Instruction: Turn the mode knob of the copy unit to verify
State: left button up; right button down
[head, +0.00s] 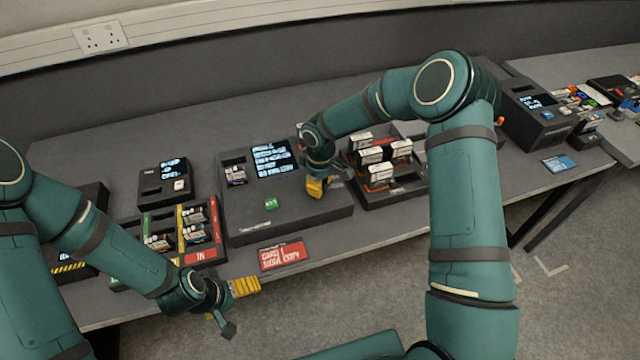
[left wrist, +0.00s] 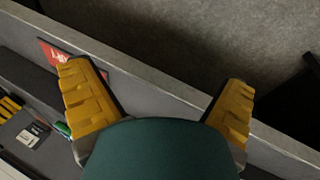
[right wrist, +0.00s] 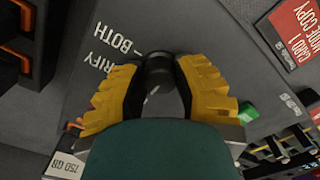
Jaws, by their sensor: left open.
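The copy unit (head: 290,208) is a dark box with a lit screen (head: 273,158) and a green button (head: 271,203). My right gripper (head: 316,188) is over its right part. The knob's setting is hard to tell. My left gripper (left wrist: 157,75) is open and empty by the table's front edge.
A red card (head: 283,255) with white text lies in front of the unit. A tray of cards (head: 215,255) stands to its left and a dock with upright cartridges (head: 385,195) to its right. A small box with a display (head: 160,190) stands behind the tray.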

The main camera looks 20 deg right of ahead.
jog(key=shift+f+m+b, duration=0.1)
jog(key=shift+m+b, duration=0.75)
jog(key=shift+m, duration=0.15)
jog(key=shift+m+b, duration=0.8)
jog(key=shift+m, duration=0.4)
jog(key=shift+m+b, duration=0.9)
jog(key=shift+m, duration=1.3)
jog(key=shift+s, duration=0.1)
jog(key=c, duration=0.6)
grip_release()
jog(key=shift+r, duration=0.2)
